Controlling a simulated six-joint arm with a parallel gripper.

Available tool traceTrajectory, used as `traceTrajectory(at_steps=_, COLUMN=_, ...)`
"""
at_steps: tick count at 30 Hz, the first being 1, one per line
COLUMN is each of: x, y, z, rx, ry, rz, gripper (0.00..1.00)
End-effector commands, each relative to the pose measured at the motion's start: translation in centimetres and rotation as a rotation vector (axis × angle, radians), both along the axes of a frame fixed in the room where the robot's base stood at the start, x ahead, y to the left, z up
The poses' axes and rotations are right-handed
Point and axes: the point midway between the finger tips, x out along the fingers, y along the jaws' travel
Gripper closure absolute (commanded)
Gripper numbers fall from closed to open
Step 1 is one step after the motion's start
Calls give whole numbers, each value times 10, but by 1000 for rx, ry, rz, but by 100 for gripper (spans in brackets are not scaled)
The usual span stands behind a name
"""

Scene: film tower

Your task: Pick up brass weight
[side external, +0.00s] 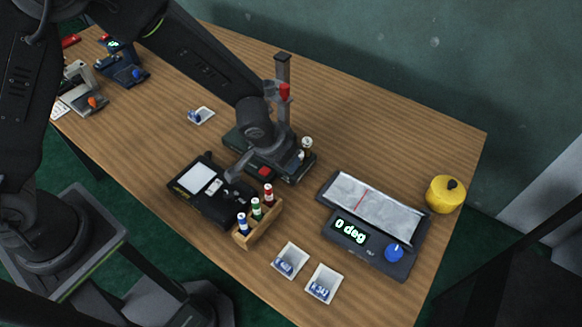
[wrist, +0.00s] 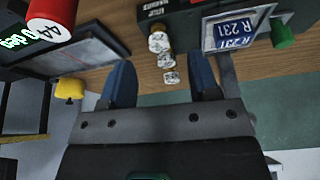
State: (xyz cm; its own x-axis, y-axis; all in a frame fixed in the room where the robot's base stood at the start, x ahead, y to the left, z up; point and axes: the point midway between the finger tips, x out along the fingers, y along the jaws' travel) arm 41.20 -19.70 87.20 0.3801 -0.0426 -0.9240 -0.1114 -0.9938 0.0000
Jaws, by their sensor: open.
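Three small cylinders with brass-coloured sides and pale marked tops stand in a row; the nearest small brass-coloured cylinder (wrist: 158,42) shows in the wrist view. I cannot tell which is the brass weight. A small pale-topped piece (side external: 306,143) shows at the right side of the stand with a column in the side view. My gripper (wrist: 162,82) is open and empty, with its dark blue fingers apart; the cylinders appear between and beyond them, not touched. In the side view the arm's end hangs low beside the stand, and its fingertips are hard to make out.
The back right table is clear.

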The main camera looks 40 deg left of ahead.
Motion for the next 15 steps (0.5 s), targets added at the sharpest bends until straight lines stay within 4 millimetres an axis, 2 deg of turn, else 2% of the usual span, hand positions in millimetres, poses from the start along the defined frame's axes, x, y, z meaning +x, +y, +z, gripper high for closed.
traceTrajectory(at_steps=4, x=5, y=-1, z=-10, rx=1, ry=1, rz=0, gripper=44)
traceTrajectory(at_steps=12, x=23, y=-4, z=-42, rx=1, ry=1, rz=0, gripper=44)
traceTrajectory(at_steps=15, x=25, y=-5, z=-47, rx=0, ry=1, rz=0, gripper=44)
